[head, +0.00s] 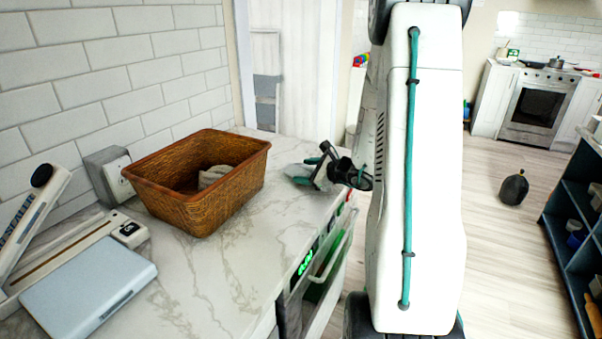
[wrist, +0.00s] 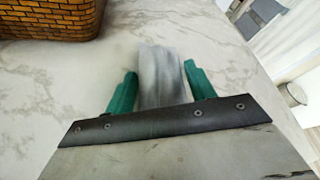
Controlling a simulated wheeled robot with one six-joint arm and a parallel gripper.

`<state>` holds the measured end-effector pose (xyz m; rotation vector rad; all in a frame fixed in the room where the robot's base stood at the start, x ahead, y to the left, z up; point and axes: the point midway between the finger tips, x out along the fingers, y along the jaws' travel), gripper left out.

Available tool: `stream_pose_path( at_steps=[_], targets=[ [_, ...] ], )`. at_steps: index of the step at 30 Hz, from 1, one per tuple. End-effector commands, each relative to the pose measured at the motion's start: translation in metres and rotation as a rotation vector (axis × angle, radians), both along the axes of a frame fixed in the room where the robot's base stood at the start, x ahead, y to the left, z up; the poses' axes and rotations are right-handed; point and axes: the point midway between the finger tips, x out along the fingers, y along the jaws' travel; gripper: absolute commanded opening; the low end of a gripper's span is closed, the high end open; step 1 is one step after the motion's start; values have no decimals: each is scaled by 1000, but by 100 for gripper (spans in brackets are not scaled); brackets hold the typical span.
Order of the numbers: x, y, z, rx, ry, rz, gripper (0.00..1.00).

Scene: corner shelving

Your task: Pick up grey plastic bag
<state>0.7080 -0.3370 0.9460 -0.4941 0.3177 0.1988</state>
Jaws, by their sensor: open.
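A grey plastic bag (wrist: 160,72) lies on the marble counter; it looks blurred in the wrist view. In the head view the grey bag (head: 299,171) shows at my gripper, near the counter's right end. My gripper (wrist: 155,85) has two green fingers, spread apart, with the bag between them. The gripper also shows in the head view (head: 322,168), low over the counter. Whether the fingers touch the bag cannot be told. The bag's near end is hidden behind the gripper's dark front edge.
A brown wicker basket (head: 205,205) with a grey item inside stands left of my gripper. A grey box (head: 108,172) and a scale-like device (head: 88,285) are further left. The counter (head: 262,235) is clear in front. A dark round object (head: 514,188) sits on the floor.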

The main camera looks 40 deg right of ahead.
Motion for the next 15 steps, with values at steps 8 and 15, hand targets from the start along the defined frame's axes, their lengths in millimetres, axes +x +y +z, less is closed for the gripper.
stream_pose_path(
  at_steps=[8,15],
  targets=[
    [0,0,0,0,0,0,27],
    [0,0,1,0,0,0,27]
  ],
)
